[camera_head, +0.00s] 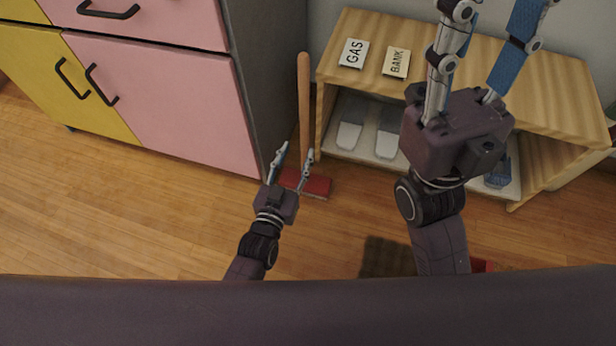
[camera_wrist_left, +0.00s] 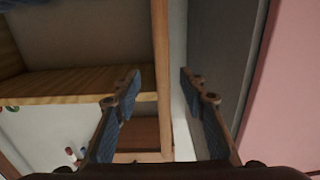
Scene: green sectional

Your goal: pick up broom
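The broom (camera_head: 304,92) stands upright in the gap between the cabinet and the shoe bench, with a wooden handle and a red head (camera_head: 312,183) low near the floor. My left gripper (camera_head: 296,154) is open in front of the broom, its fingers pointing toward it. In the left wrist view, the handle (camera_wrist_left: 162,60) shows between the two spread fingers (camera_wrist_left: 160,78); I cannot tell whether it is between them or just beyond. My right gripper (camera_head: 492,45) is open and empty over the bench, close to the head camera.
A pink and yellow cabinet (camera_head: 160,95) stands left of the broom. A wooden bench (camera_head: 560,90) with GAS and BANK cards (camera_head: 354,53) on top and shoes (camera_head: 349,134) below stands right.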

